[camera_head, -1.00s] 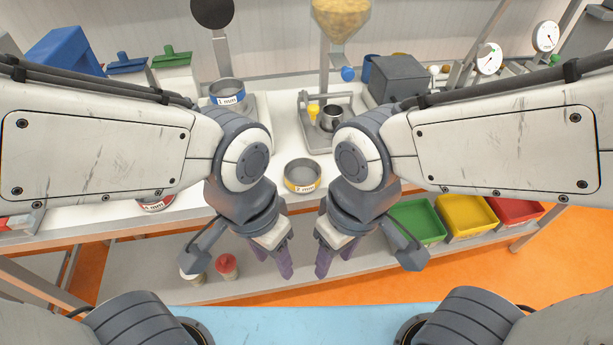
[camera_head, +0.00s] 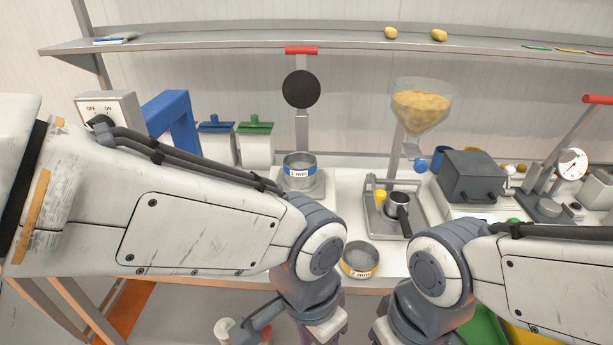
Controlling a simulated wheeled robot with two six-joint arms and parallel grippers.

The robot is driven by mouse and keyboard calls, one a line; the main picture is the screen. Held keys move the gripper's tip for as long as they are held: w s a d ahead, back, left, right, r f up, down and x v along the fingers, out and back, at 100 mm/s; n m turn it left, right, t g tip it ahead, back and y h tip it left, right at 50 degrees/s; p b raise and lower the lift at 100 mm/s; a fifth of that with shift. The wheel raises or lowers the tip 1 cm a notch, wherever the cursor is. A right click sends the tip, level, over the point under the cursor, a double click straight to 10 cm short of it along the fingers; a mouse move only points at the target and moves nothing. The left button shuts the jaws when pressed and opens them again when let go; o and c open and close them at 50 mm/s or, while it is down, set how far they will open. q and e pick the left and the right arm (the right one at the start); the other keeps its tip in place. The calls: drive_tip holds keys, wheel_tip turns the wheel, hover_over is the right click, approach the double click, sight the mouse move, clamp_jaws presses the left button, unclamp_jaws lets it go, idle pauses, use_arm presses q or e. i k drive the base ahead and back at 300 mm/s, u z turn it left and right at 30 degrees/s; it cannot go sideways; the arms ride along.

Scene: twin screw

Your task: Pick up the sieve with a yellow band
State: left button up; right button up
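The sieve with a yellow band (camera_head: 360,260) sits on the white bench near its front edge, between my two arms. It is a round metal ring, and its label is partly readable. My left gripper (camera_head: 324,333) is low in front of the bench, left of the sieve, and its fingers are mostly cut off by the bottom edge. My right gripper (camera_head: 388,338) is to the right and below the sieve, with its fingers out of the picture. Neither gripper touches the sieve.
A sieve with a blue band (camera_head: 299,170) stands on a press-like stand behind. A metal tray (camera_head: 411,226) with a dark-handled cup (camera_head: 399,206) lies right of the yellow-banded sieve. A grey box (camera_head: 470,176) and a hopper (camera_head: 421,105) stand behind. A shelf (camera_head: 260,34) spans the back.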

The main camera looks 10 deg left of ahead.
sight(359, 259)
drive_tip(key=z, duration=2.35)
drive_tip(key=k, duration=1.4)
drive_tip(key=u, duration=1.5)
